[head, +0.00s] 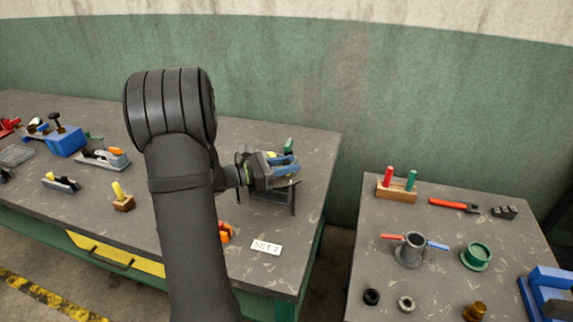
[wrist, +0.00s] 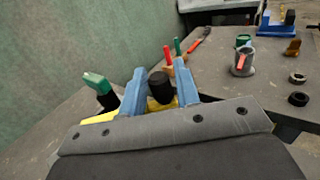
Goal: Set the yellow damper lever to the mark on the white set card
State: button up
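My gripper (head: 284,163) is over the far right part of the left bench, above a dark stand (head: 277,193). In the wrist view its two blue fingers (wrist: 160,80) stand either side of a black knob with a yellow part (wrist: 165,104) below it, which looks like the yellow damper lever. The knob fills the gap, but I cannot tell whether the fingers press on it. A yellow strip (wrist: 98,118) shows left of the fingers. The white set card (head: 266,247) lies flat near the bench's front right and appears to read "SET 2". The lever's scale is hidden.
A green-topped handle (wrist: 96,82) stands just left of the fingers. An orange part (head: 226,232) sits beside the card, partly behind my arm. A second table on the right holds pegs, a grey pot (head: 410,250) and a green cup (head: 477,256). A gap separates the tables.

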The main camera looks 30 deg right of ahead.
grip_shut()
jog(key=shift+a, duration=0.1)
jog(key=shift+w+a+m+g+y, duration=0.1)
jog(key=shift+a+m+g+y, duration=0.15)
jog(key=shift+a+m+g, duration=0.4)
jog(key=shift+w+a+m+g+y, duration=0.15)
jog(key=shift+m+g, duration=0.25)
jog(key=shift+g, duration=0.55)
jog(key=shift+a+m+g+y, duration=0.3)
jog(key=shift+a+m+g, duration=0.25)
jog(key=shift+g, duration=0.25)
jog(key=shift+w+a+m+g+y, duration=0.2)
jog(key=shift+a+m+g+y, duration=0.4)
jog(key=shift+g, duration=0.35)
jog(key=shift+w+a+m+g+y, duration=0.2)
jog(key=shift+a+m+g+y, duration=0.3)
jog(key=shift+m+g, duration=0.4)
jog(key=shift+d, duration=0.1)
jog(key=shift+o, duration=1.5)
grip_release()
